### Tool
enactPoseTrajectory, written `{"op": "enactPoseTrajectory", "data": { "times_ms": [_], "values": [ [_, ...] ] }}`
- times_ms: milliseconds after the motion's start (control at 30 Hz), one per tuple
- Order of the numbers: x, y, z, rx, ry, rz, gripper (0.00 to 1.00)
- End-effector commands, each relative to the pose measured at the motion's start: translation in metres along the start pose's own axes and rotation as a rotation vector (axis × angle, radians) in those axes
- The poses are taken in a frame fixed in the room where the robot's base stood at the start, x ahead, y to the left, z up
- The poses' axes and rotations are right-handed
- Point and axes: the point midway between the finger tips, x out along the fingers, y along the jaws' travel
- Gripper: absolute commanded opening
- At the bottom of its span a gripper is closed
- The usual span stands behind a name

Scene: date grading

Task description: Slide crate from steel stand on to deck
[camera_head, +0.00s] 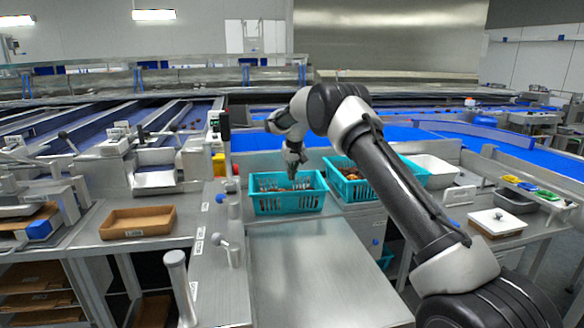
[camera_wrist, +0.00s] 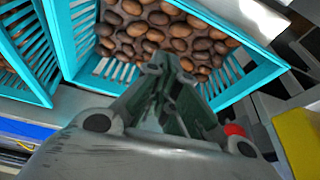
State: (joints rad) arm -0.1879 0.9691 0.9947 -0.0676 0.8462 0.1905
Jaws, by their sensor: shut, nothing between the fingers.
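A turquoise slatted crate (camera_head: 288,204) holding brown dates stands at the far end of a flat steel deck (camera_head: 310,275). I cannot tell whether its base rests on the deck or on a stand behind it. The same crate (camera_wrist: 262,78) fills the top of the wrist view, its dates plainly seen. My gripper (camera_head: 292,175) points down at the crate's far side. In the wrist view my gripper (camera_wrist: 172,68) is shut and empty, its fingers crossing over a crate wall. Whether the tips touch the wall or dates is unclear.
A second turquoise crate (camera_head: 344,188) of dates stands close on the right, partly behind my arm. A white bin (camera_head: 435,170) is beyond it. A brown tray (camera_head: 137,222) lies left. Posts with knobs (camera_head: 235,250) line the deck's left edge. The deck is bare.

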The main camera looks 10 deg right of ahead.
Motion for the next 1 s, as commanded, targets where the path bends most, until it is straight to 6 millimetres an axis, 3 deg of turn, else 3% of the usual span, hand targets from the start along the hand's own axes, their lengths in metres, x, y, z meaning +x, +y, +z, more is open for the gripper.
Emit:
{"op": "enactPoseTrajectory", "data": {
  "times_ms": [200,600,1000],
  "values": [
    [0.042,0.000,0.001,0.000,-0.002,0.000,0.00],
    [0.027,0.000,0.035,-0.001,0.000,0.000,0.00],
    [0.026,0.000,0.038,-0.001,0.000,0.000,0.00]
  ]
}}
